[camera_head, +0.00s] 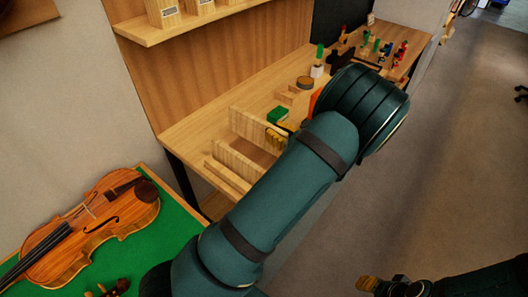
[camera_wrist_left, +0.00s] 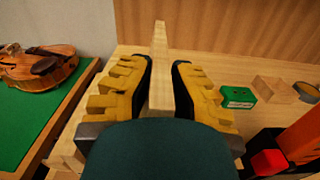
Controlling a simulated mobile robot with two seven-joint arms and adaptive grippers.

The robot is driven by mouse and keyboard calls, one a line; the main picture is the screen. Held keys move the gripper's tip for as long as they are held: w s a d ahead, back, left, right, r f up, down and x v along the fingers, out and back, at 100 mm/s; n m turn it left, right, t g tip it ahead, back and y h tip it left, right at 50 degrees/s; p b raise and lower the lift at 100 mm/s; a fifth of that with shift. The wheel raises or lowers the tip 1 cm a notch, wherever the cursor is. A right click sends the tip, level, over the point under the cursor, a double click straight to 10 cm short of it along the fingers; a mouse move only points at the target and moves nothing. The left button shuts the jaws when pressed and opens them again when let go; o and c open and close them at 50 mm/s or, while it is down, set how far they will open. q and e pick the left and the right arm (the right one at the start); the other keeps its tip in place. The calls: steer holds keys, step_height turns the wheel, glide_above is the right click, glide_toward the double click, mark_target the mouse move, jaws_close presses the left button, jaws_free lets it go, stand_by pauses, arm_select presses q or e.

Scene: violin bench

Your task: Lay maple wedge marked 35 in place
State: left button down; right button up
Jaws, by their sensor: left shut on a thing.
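My left gripper (camera_wrist_left: 160,88) is shut on a pale wooden wedge (camera_wrist_left: 160,68), which stands up between the yellow finger pads in the left wrist view. No number can be read on it. In the head view my left arm hides most of this gripper; yellow finger pads (camera_head: 277,137) show beside pale wooden pieces (camera_head: 236,162) over the bench (camera_head: 195,130). I cannot tell surely which of these pieces is the held one. My right gripper (camera_head: 382,284) is at the bottom right of the head view, over the floor; its jaw opening is unclear.
A green box (camera_head: 278,115) and small wooden blocks (camera_wrist_left: 273,88) stand on the bench near the left gripper. A violin (camera_head: 95,225) lies on a green mat (camera_head: 165,240) at the left. A shelf (camera_head: 180,25) is above. Small coloured tools (camera_head: 375,48) stand farther back.

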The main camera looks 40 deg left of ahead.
arm_select(q)
step_height(320, 180, down, 8)
steer(key=shift+r+b, duration=0.1)
steer(key=shift+b, duration=0.5)
steer(key=c, duration=1)
jaws_free()
steer(key=shift+c, duration=0.2)
steer(key=shift+d, duration=0.15)
